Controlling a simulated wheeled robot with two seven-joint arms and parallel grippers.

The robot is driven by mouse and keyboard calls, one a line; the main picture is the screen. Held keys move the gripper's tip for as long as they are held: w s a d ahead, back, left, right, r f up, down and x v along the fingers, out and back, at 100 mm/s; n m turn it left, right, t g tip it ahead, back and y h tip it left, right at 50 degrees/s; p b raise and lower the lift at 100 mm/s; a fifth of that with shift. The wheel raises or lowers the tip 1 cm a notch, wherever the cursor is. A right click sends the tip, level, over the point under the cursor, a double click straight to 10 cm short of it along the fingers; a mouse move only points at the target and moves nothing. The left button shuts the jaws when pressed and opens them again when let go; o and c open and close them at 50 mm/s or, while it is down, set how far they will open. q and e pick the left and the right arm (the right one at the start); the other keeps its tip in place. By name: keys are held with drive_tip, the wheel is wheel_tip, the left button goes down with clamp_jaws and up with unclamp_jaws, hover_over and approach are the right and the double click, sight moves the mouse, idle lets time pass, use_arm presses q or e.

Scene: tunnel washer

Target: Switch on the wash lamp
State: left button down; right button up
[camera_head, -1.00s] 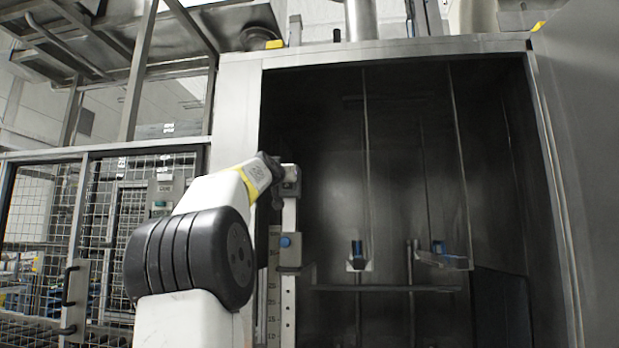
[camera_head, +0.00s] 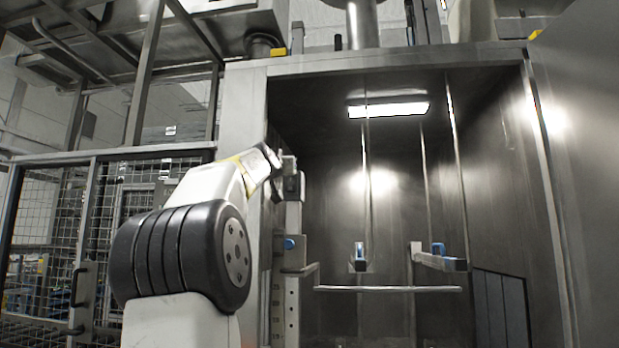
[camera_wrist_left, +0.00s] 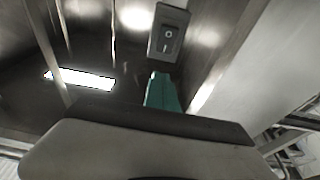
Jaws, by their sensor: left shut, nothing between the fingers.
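The wash lamp (camera_head: 388,109) is a long flat light on the ceiling of the steel washer chamber, and it is lit. It also shows bright in the left wrist view (camera_wrist_left: 88,79). A grey rocker switch (camera_wrist_left: 168,32) sits on the chamber's edge in the left wrist view. My left gripper (camera_wrist_left: 160,76) shows there as a teal fingertip just below the switch; it is shut and holds nothing. I cannot tell whether it touches the switch. In the head view my left arm reaches to the chamber's left edge, and its fingers are not clearly visible. My right gripper is not in view.
An open steel door (camera_head: 585,150) stands at the right of the chamber. Inside are a horizontal bar (camera_head: 388,289) and blue-tipped fittings. A perforated upright (camera_head: 292,305) stands by the left edge. A mesh fence (camera_head: 45,225) is at the left.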

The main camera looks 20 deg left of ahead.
use_arm(q)
drive_tip(key=s+d+r, duration=0.1)
drive_tip(key=s+d, duration=0.1)
drive_tip(key=s, duration=0.5)
drive_tip(key=shift+s+r, duration=0.15)
drive_tip(key=shift+r, duration=0.05)
drive_tip(key=s+d+f+m+g+h, duration=0.1)
drive_tip(key=s+d+f+g+h, duration=0.1)
drive_tip(key=d+f, duration=0.5)
drive_tip(key=s+d+f+g+h, duration=0.2)
drive_tip(key=d+f, duration=0.2)
drive_tip(key=f, duration=0.6)
drive_tip(key=s+d+f+m+g+h, duration=0.1)
drive_tip(key=d+f+g+h, duration=0.1)
drive_tip(key=d+f, duration=0.5)
drive_tip(key=s+d+f+g, duration=0.2)
drive_tip(key=s+f, duration=0.4)
drive_tip(key=f, duration=0.4)
drive_tip(key=s+d+f+g, duration=0.2)
drive_tip(key=s+f+g, duration=0.1)
drive_tip(key=s+f, duration=0.4)
drive_tip(key=s+d+f+m+g, duration=0.1)
drive_tip(key=s+d+f+g, duration=0.1)
drive_tip(key=s+f, duration=0.5)
wheel_tip(320, 180, down, 6)
drive_tip(key=shift+d+f+g+h, duration=0.2)
drive_tip(key=shift+d+g+h, duration=0.1)
drive_tip(key=shift+h, duration=0.1)
